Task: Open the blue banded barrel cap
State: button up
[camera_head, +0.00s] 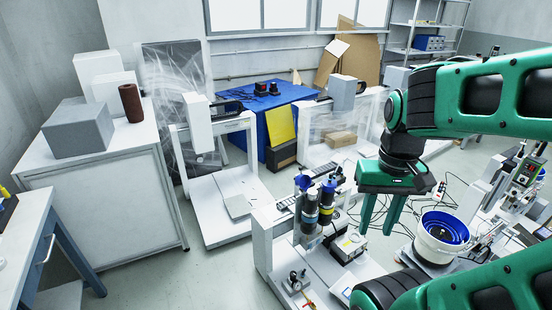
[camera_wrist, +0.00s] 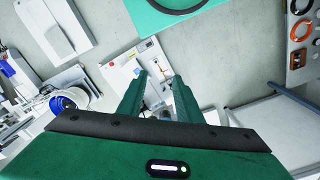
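Two dark upright barrels with blue caps stand side by side on the gantry unit in the head view. The left barrel (camera_head: 309,212) has a blue cap (camera_head: 303,182). The right barrel (camera_head: 326,206) has a blue cap (camera_head: 330,186) and a pale yellowish band. Both caps appear seated on top. The bands are too small to tell clearly which barrel is blue banded. My gripper (camera_head: 378,230) points down, to the right of the barrels and apart from them. Its two green fingers are spread and empty, as the wrist view (camera_wrist: 160,78) also shows. I cannot make out the barrels in the wrist view.
A white bucket with a blue inside (camera_head: 443,236) stands right of my gripper, with loose cables nearby. Another white gantry (camera_head: 215,195) stands left of the barrels. A blue table (camera_head: 258,108) is behind. A grey box (camera_head: 78,132) sits on a white cabinet at left.

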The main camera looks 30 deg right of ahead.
aim_at(302, 181)
jog(key=k, duration=1.2)
jog(key=z, duration=0.65)
jog(key=i, duration=1.3)
jog(key=u, duration=0.25)
